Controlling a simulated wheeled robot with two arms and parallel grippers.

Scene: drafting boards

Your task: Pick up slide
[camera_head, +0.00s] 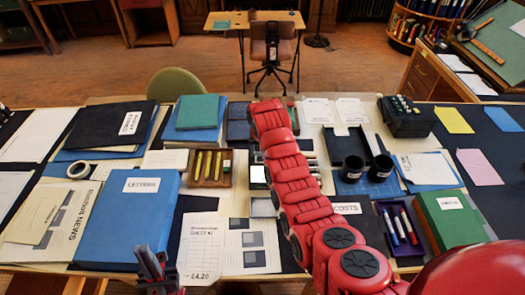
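I cannot pick out the slide for certain. A small pale square (258,174) lies near the middle of the desk, partly covered by my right arm, and I cannot tell what it is. My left gripper (155,262) shows at the lower front edge, its dark fingers pointing up beside the blue binder. It is too small to tell whether it is open. My red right arm stretches from the lower right over the middle of the desk. Its gripper cannot be made out.
A blue binder (135,208), a wooden tray of yellow sticks (209,181), two black cups (352,168), a marker tray (402,258) and a green box (450,225) crowd the desk. Papers cover much of it. A chair (270,45) stands beyond on open floor.

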